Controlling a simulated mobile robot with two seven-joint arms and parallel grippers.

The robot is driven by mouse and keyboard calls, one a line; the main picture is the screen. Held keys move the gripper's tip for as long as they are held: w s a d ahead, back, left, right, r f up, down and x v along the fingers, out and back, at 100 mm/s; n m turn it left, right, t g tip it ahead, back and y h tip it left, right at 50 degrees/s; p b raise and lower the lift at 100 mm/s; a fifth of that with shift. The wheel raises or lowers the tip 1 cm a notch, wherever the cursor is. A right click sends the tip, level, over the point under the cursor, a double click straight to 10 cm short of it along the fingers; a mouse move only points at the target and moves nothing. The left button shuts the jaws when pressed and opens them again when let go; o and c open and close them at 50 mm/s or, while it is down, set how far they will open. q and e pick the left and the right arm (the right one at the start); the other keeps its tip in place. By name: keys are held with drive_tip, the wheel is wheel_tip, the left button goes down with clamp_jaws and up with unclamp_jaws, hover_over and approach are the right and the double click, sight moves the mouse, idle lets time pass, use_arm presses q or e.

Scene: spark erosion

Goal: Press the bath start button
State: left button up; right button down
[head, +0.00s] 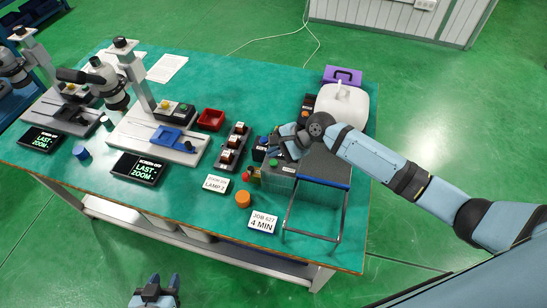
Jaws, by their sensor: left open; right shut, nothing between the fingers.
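The bath appears to be the grey box (309,164) near the right front of the table, partly hidden by my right arm. A small green button (273,162) shows on its left part, with a dark spot close by. My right gripper (274,148) is shut and empty, pointing down just behind the green button; I cannot tell whether it touches anything. A job card (263,223) reading "JOB 627 4 MIN" lies at the front edge. My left gripper (154,293) is open and empty, low in front of the table.
A wire frame (286,213) with a blue bar stands at the bath's front. An orange cylinder (243,199), a "LAMP 2" card (216,184) and a small red-and-yellow item (250,174) are left of it. A white canister (343,103) stands behind. Microscopes (109,85) fill the left.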

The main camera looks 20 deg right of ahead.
sight(275, 163)
drive_tip(key=shift+r+p, duration=0.95)
drive_tip(key=shift+r, duration=0.65)
use_arm(q)
wheel_tip(275, 163, up, 3)
drive_tip(key=shift+f, duration=0.1)
drive_tip(key=shift+f, duration=0.1)
